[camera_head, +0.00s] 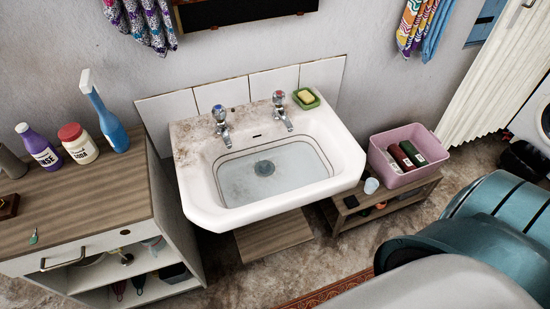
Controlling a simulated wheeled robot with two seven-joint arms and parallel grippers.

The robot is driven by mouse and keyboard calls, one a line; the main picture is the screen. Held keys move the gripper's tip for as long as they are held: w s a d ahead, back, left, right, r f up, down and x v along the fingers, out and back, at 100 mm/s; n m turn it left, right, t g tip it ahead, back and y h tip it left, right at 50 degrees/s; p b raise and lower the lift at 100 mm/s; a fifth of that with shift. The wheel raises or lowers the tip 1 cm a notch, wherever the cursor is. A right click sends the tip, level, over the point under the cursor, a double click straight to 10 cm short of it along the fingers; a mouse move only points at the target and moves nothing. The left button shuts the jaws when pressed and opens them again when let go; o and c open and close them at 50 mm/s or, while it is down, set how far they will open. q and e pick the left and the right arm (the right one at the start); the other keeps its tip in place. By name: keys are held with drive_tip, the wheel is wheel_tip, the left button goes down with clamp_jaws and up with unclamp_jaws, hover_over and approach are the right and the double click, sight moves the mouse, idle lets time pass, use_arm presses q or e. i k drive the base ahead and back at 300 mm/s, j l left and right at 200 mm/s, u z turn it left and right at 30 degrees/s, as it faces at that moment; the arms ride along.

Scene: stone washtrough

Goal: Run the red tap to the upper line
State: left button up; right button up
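A white washtrough (341,153) hangs against the wall, its back ledge stained brown. Two chrome taps stand on the ledge: a left tap (221,124) and a right tap (282,112). A thin dark line runs around the upper inside of the basin. I see no stream from either tap. Neither gripper is in view.
A green dish with yellow soap (306,97) sits on the right corner. A wooden cabinet (95,196) at left holds bottles, including a blue spray bottle (104,112). A pink tub (408,178) stands on a low shelf at right. Cloths hang above.

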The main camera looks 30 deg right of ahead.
sight(278, 96)
drive_tip(key=i+j+z, duration=0.1)
drive_tip(key=i+z, duration=0.3)
drive_tip(key=i+j+z, duration=0.2)
drive_tip(key=z, duration=0.2)
drive_tip(key=i+j+z, duration=0.25)
drive_tip(key=z, duration=0.15)
